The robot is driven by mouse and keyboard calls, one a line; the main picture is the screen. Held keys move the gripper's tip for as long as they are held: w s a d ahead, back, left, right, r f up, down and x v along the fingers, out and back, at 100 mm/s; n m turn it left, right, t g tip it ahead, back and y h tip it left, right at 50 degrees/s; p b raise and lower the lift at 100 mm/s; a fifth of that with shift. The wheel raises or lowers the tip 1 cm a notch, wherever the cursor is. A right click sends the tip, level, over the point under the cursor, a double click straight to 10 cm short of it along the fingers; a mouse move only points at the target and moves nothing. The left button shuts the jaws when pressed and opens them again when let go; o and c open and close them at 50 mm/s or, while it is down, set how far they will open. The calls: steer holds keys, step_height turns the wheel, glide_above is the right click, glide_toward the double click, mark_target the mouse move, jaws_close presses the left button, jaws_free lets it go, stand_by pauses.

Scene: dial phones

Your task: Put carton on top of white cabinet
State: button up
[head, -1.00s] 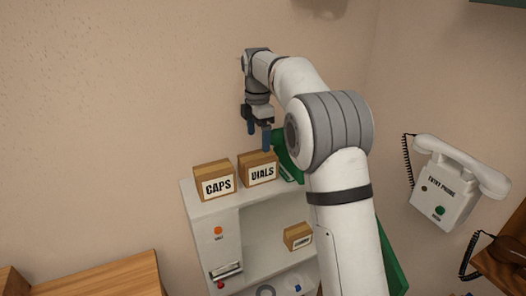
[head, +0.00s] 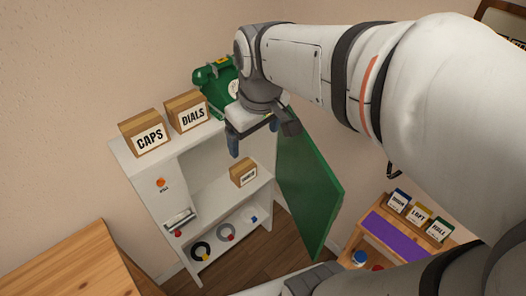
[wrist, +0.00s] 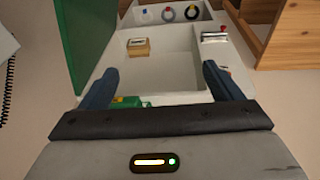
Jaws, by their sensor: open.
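A small brown carton (head: 243,172) with a white label stands on the middle shelf inside the white cabinet (head: 196,165). It also shows in the wrist view (wrist: 139,48), beyond my fingers and left of centre. Two larger cartons, CAPS (head: 146,133) and DIALS (head: 188,111), stand on the cabinet's top. My gripper (head: 254,138) is open and empty, with blue fingers pointing down, in front of and above the small carton. In the wrist view the fingers (wrist: 160,82) are wide apart with nothing between them. The carton's far sides are hidden.
A green dial phone (head: 212,82) sits on the cabinet top beside DIALS, partly behind my arm. The cabinet's green door (head: 310,185) stands open to the right. Rings lie on the lower shelf. A wooden table (head: 65,262) is at front left; a small rack (head: 395,235) is at right.

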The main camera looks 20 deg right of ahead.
steer(key=s+d+f+m, duration=0.1)
steer(key=s+f+m, duration=0.3)
steer(key=s, duration=0.3)
steer(key=shift+d+f+t, duration=0.15)
steer(key=shift+f+t, duration=0.05)
steer(key=shift+t, duration=0.1)
steer(key=shift+c, duration=0.6)
stand_by(0.3)
